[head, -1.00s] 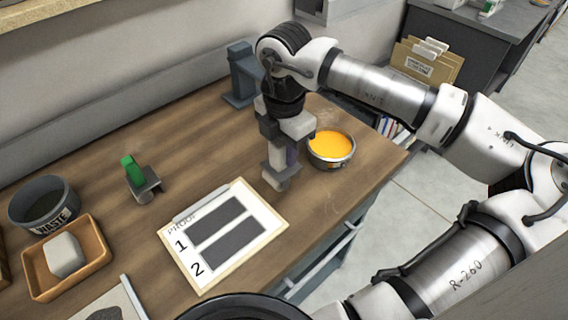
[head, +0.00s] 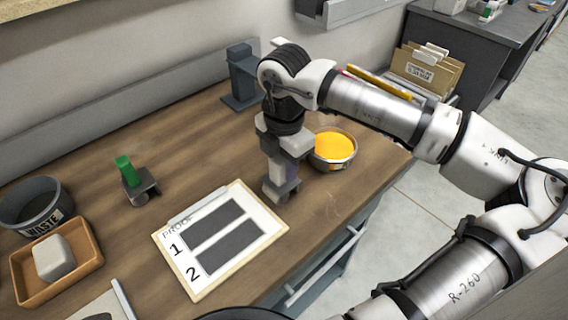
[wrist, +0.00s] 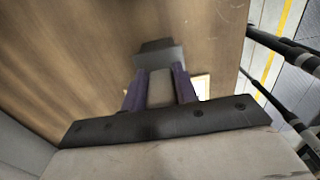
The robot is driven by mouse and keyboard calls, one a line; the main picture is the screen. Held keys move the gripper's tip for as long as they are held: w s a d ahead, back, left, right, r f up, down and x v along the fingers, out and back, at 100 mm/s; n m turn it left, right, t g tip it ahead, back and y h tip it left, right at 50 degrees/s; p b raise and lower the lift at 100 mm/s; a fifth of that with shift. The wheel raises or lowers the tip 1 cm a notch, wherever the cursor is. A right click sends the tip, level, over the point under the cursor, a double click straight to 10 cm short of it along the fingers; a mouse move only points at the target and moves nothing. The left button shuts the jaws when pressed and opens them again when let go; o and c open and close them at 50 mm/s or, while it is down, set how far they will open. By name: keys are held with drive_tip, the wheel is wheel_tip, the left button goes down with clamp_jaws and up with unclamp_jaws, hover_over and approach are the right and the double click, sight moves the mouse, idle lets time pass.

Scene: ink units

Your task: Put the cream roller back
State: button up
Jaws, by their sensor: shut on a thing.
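My gripper (head: 279,164) points down over the right part of the wooden table, left of the ink bowl. It is shut on the cream roller, whose pale handle shows between the purple fingers in the wrist view (wrist: 160,90). The roller's grey frame (head: 282,189) hangs below the fingers, near the clipboard's upper right corner. In the wrist view a dark grey block, seemingly this frame, extends beyond the fingertips. I cannot tell whether the roller touches the table. A grey stand (head: 240,76) with an upright post is at the table's back, behind my gripper.
A bowl of orange ink (head: 335,147) sits close right of my gripper. A proof clipboard (head: 262,240) lies in front. A green-handled roller (head: 126,172), a waste bin (head: 33,208) and a tray (head: 60,289) with a pale block are left. The table between stand and clipboard is clear.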

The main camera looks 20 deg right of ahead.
drive_tip(key=o, duration=1)
drive_tip(key=shift+f, duration=0.35)
drive_tip(key=shift+r, duration=0.15)
drive_tip(key=shift+r+p, duration=0.55)
drive_tip(key=shift+p, duration=0.35)
wheel_tip(320, 180, up, 12)
drive_tip(key=shift+f+b, duration=0.1)
drive_tip(key=shift+b, duration=1.05)
drive_tip(key=shift+s+f, duration=0.1)
